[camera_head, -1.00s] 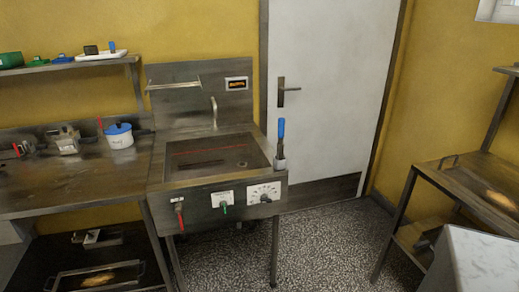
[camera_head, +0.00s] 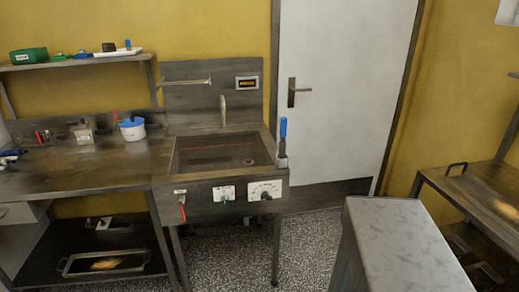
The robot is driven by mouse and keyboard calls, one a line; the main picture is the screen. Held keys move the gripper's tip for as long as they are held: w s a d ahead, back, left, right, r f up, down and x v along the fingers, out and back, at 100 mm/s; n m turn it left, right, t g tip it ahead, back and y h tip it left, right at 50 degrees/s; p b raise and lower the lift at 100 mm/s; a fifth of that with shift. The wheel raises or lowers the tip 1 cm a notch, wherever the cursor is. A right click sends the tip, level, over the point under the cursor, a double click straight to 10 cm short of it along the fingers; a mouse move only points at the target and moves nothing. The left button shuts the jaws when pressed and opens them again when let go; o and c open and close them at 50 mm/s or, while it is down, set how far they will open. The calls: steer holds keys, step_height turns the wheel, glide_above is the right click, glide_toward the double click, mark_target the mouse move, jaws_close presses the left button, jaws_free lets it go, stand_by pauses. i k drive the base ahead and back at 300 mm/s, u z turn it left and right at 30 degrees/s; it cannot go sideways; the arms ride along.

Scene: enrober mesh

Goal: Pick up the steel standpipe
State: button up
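I cannot surely pick out the steel standpipe. A short upright steel pipe (camera_head: 223,110) stands at the back of the sink-like steel unit (camera_head: 225,203), in front of its back panel. It may be a spout or the standpipe; it is too small to tell. The basin (camera_head: 215,155) of this unit has a red line along its back and a small round spot at its right. A blue-handled tool (camera_head: 283,130) stands upright in a holder at the unit's right corner. My gripper is not in view.
A steel bench (camera_head: 75,170) with a blue-lidded white pot (camera_head: 132,129) adjoins on the left. A tray (camera_head: 105,264) lies on its lower shelf. A pale-topped block (camera_head: 405,245) stands at front right, and a steel table (camera_head: 480,195) beyond it. Speckled floor before the unit is free.

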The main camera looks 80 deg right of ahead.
mark_target(283, 122)
steer(key=u, duration=0.25)
steer(key=k, duration=1.7)
steer(key=z, duration=0.5)
steer(key=i, duration=0.75)
steer(key=u, duration=0.05)
